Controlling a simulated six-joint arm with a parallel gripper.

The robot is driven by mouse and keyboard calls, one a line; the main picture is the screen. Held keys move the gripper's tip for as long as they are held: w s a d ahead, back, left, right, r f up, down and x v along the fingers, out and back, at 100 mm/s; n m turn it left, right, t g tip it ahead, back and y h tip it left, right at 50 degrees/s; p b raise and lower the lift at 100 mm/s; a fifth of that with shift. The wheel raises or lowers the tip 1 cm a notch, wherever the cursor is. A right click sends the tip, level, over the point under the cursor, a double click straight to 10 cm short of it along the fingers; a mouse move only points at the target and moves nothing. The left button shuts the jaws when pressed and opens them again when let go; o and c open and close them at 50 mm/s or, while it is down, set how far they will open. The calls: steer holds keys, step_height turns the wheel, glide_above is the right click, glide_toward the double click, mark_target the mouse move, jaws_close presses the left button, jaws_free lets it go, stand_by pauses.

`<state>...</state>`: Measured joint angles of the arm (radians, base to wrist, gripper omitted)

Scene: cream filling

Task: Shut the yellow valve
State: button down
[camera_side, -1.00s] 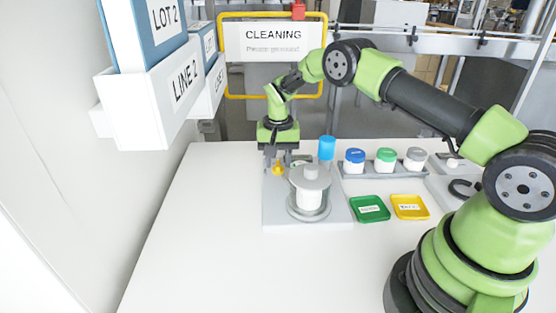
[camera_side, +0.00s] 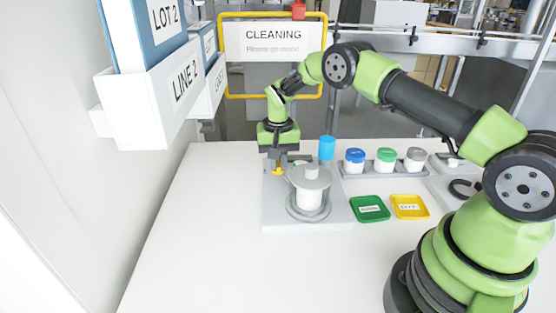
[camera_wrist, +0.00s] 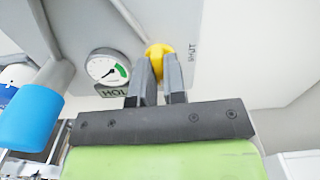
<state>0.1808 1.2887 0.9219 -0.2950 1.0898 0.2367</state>
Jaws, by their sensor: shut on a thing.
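The yellow valve (camera_wrist: 158,48) is a small round knob on the light grey station plate (camera_side: 250,214), next to the printed word SHUT in the wrist view. It also shows small in the side view (camera_side: 278,171), below my gripper. My gripper (camera_wrist: 158,68) points down over the valve, and its two dark fingers are shut on it. In the side view my gripper (camera_side: 279,163) partly hides the valve. The valve's exact turn angle cannot be told.
A dial gauge (camera_wrist: 108,68) with a green band sits beside the valve. Lidded jars (camera_side: 355,160) and green (camera_side: 369,208) and yellow (camera_side: 410,206) trays lie to the right.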

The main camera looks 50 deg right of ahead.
mark_target(278, 163)
steer(key=n, duration=0.8)
steer(key=shift+n, duration=0.3)
steer(key=n, duration=0.4)
steer(key=shift+n, duration=2.2)
steer(key=c, duration=1.2)
jaws_free()
step_height(278, 163, up, 10)
